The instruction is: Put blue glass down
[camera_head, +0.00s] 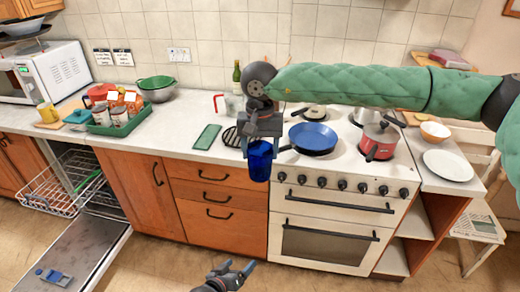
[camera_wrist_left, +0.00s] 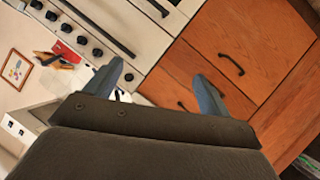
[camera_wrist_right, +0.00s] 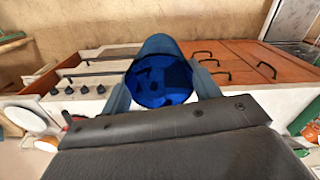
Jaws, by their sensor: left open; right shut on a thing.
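The blue glass (camera_head: 260,160) is a dark blue tumbler, held in front of the counter's front edge, left of the stove. My right gripper (camera_head: 262,142) is shut on it from above. In the right wrist view the blue glass (camera_wrist_right: 160,75) sits between the two fingers, its round opening facing the camera. My left gripper (camera_head: 238,270) is open and empty, low in front of the drawers and oven. In the left wrist view its fingers (camera_wrist_left: 160,88) are spread apart with nothing between them.
A green rectangular mat (camera_head: 207,137) and a dark round trivet (camera_head: 231,137) lie on the counter (camera_head: 175,140). A blue pan (camera_head: 313,138) and a red pot (camera_head: 378,141) stand on the stove. The dishwasher (camera_head: 85,255) is open at left. Bare counter lies left of the mat.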

